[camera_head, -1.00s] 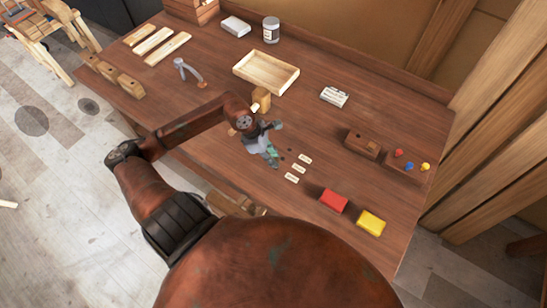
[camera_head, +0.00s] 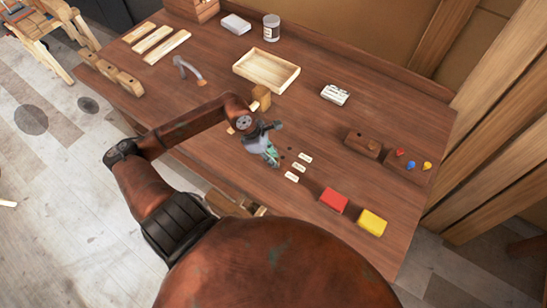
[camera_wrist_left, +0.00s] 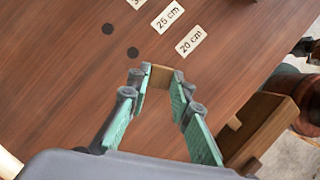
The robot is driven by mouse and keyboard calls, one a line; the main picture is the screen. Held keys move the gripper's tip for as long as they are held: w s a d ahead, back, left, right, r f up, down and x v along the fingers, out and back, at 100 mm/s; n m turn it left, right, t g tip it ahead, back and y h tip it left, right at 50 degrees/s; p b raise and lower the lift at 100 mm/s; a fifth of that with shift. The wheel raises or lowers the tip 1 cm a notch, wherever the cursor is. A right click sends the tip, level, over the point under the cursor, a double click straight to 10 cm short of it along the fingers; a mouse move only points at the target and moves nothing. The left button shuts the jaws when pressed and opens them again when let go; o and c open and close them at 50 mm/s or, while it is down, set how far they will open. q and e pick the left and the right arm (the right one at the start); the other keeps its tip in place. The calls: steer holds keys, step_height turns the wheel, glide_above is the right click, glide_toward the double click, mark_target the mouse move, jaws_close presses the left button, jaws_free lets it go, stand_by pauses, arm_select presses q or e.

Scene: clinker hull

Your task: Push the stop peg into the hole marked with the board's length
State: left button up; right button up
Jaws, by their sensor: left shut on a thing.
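My left gripper (camera_head: 273,160) is low over the workbench, beside the three length cards. In the left wrist view its fingers (camera_wrist_left: 163,88) are shut on a small wooden stop peg (camera_wrist_left: 160,75). Two dark holes show, one beside the 25 cm card (camera_wrist_left: 167,17) and a farther hole (camera_wrist_left: 107,28) beside a cut-off card. The nearer of these is the 25 cm hole (camera_wrist_left: 133,53). The peg is in line with these holes, beside the 20 cm card (camera_wrist_left: 190,42). The hole there is hidden, and I cannot tell how deep the peg sits. My right gripper is out of view.
Red (camera_head: 333,201) and yellow (camera_head: 371,222) blocks lie near the front edge. A wooden block (camera_head: 362,144) and coloured pegs (camera_head: 410,160) stand to the right.

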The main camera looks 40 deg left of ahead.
arm_select(q)
steer(key=shift+o, duration=0.2)
steer(key=shift+f, duration=0.35)
steer(key=o, duration=0.8)
steer(key=shift+r, duration=0.1)
steer(key=shift+r+p, duration=1.9)
steer(key=shift+r, duration=2.05)
